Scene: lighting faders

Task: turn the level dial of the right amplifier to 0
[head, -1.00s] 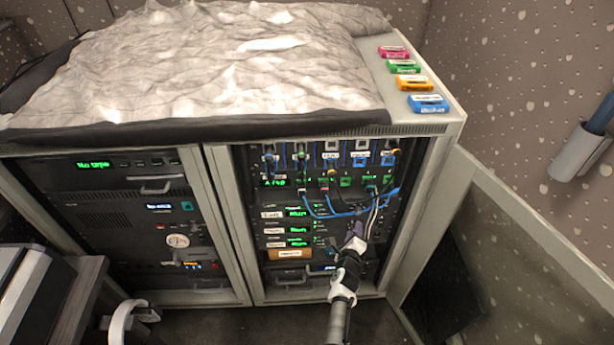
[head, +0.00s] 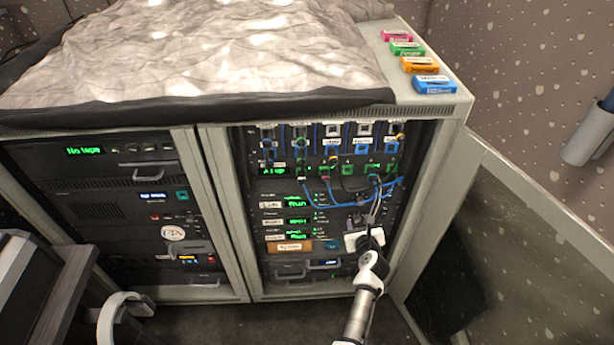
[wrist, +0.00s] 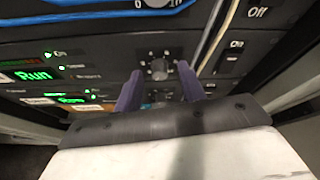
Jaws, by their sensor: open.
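Stacked amplifier units with green displays (head: 297,221) sit in the right rack; their small name labels are too blurred to read surely. In the wrist view a dark round level dial (wrist: 158,68) with tick marks sits on the panel with a green "Run" display (wrist: 34,75). My gripper (wrist: 160,88) is open, its two purple fingers pointing at the panels, left and right of and a little below this dial. It is apart from the dial and holds nothing. In the head view my gripper (head: 361,222) is in front of the amplifiers' right part, largely hidden by my wrist.
Blue cables (head: 335,207) and pale cables (wrist: 215,38) hang close to my gripper. A brown labelled panel (head: 290,246) sits below the amplifiers. Coloured blocks (head: 434,85) lie on the rack top.

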